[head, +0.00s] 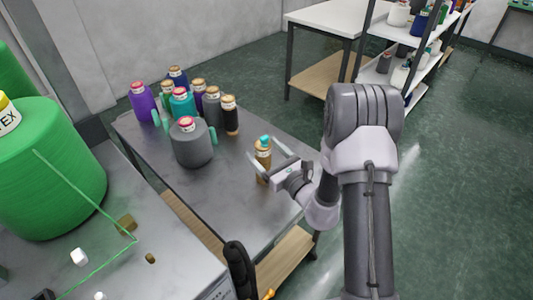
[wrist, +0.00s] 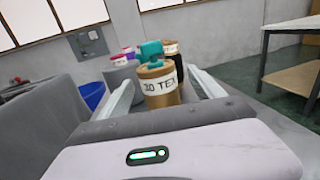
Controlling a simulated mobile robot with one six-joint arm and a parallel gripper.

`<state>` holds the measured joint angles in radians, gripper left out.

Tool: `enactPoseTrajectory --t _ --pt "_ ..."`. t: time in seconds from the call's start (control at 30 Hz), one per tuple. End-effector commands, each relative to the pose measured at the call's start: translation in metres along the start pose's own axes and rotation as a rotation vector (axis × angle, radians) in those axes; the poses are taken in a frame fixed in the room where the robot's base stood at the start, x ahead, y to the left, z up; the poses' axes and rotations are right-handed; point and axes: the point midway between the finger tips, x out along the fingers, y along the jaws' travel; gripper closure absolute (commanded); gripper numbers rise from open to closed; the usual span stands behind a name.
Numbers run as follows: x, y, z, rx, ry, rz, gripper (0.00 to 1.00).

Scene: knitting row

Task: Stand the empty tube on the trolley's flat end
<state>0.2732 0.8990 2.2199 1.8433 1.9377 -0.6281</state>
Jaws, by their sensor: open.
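A gold-brown tube (head: 263,163) with a pale label and a teal top stands upright on the trolley's grey flat top (head: 232,178), toward its right end and apart from the other cones. In the wrist view the same tube (wrist: 158,90) reads "30 TEX"; I cannot tell whether it carries thread. My gripper (head: 264,148) is open, with one finger on each side of the tube. In the wrist view the tube stands between the fingers (wrist: 160,78), with a gap visible on both sides. The tube's foot is partly hidden by my gripper.
A large grey cone (head: 192,145) and several smaller coloured cones stand on the trolley's far left part. A machine bed with a big green cone (head: 50,175) is at left. A white table (head: 330,18) and a shelf (head: 425,62) stand behind. The trolley top around the tube is clear.

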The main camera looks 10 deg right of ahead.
Motion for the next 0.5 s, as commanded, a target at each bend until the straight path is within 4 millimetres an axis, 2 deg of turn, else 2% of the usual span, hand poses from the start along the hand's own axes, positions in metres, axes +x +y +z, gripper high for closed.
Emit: enactPoseTrajectory --t 0.07,0.17,0.4,0.5 --pt "-0.004 -0.001 0.004 0.0 0.001 -0.001 0.23" --pt "-0.024 -0.002 0.003 0.002 0.002 -0.004 0.23" --pt "-0.087 -0.002 0.003 0.003 0.002 -0.004 0.23" --pt "-0.106 -0.002 0.003 0.002 0.002 -0.003 0.23"
